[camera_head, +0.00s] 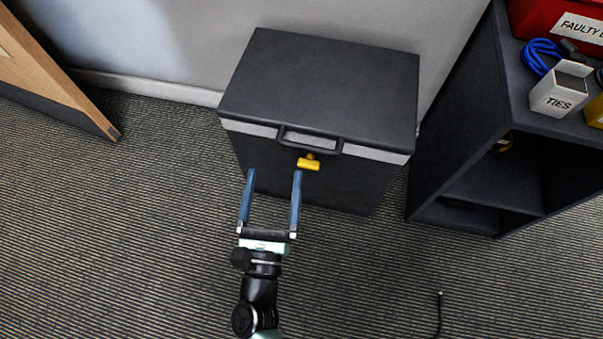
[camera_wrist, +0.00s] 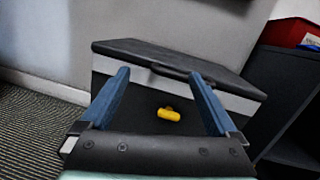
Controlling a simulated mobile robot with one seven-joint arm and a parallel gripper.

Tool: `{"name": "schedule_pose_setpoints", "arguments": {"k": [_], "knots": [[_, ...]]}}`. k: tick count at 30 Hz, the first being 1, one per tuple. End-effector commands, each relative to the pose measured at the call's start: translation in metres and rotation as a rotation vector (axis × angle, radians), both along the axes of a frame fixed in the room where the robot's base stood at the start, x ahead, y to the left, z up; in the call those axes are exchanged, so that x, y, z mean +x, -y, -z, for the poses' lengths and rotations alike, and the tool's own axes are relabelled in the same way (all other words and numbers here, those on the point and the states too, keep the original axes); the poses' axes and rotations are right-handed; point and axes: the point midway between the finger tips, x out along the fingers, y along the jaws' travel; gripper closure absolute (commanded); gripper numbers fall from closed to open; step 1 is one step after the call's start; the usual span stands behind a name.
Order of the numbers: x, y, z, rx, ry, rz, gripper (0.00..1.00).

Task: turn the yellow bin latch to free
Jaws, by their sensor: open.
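The yellow latch (camera_head: 309,162) is a small T-shaped piece on the front of the dark grey bin (camera_head: 315,80), just below the lid handle (camera_head: 309,141). Its bar lies roughly level. In the wrist view the yellow latch (camera_wrist: 169,114) shows between my two blue fingers, beyond them, and nothing hides it. My gripper (camera_head: 273,173) is open and empty in front of the bin. In the head view its right finger ends just left of and below the latch. I see no contact with it. The lid of the bin (camera_wrist: 185,58) is closed.
A dark shelf unit (camera_head: 455,120) stands close to the bin's right, with a red bin (camera_head: 560,20), a white TIES box (camera_head: 562,90) and a blue cable (camera_head: 541,52) on top. A wooden piece (camera_head: 50,65) is at the left. A thin black cable (camera_head: 439,312) lies on the carpet. The floor left of the bin is clear.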

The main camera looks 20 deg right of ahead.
Motion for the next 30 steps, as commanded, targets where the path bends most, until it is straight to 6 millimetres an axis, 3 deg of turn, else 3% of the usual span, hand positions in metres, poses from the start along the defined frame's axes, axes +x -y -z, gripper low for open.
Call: {"name": "schedule_pose_setpoints", "arguments": {"k": [1,4,7,10,14,30], "knots": [[-0.015,0.004,0.044,0.054,-0.013,0.024,0.05],[-0.039,0.012,0.084,0.144,-0.017,0.07,0.05],[-0.054,0.017,0.105,0.196,-0.016,0.101,0.05],[-0.06,0.02,0.113,0.219,-0.015,0.116,0.05],[-0.052,0.027,0.113,0.221,-0.012,0.119,0.05],[0.033,0.083,0.112,0.22,-0.012,0.118,0.05]]}}
